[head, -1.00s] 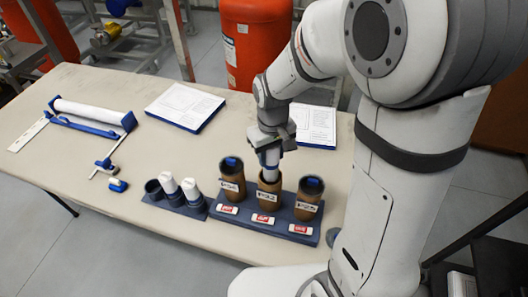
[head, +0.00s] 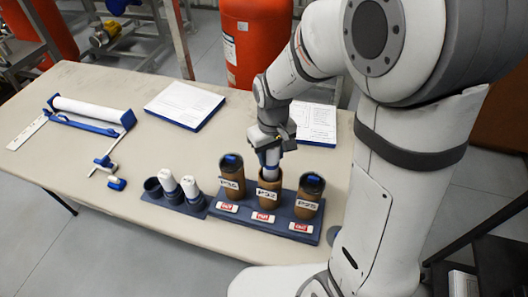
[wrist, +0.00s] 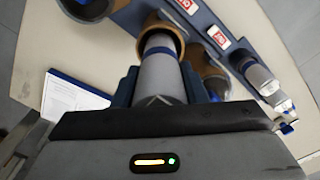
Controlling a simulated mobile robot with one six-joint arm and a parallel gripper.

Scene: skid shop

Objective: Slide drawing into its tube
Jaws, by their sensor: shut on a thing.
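My gripper (head: 271,150) is shut on a rolled drawing (head: 270,164), a pale roll with a blue band near its lower end. The roll points down, its lower end inside the mouth of the middle brown tube (head: 268,195). The wrist view shows the roll (wrist: 160,78) between my fingers (wrist: 160,92), entering the tube's brown rim (wrist: 150,24). How deep it reaches is hidden. The left tube (head: 231,185) and right tube (head: 309,199) stand beside it, dark blue at their mouths. All three tubes stand in a blue-grey rack (head: 240,213).
A smaller blue holder (head: 152,202) with two white rolls (head: 169,180) stands left of the rack. A long white roll on a blue frame (head: 92,110), blue tools (head: 116,184) and paper stacks (head: 185,106) lie on the beige table (head: 110,215). The table's front left is clear.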

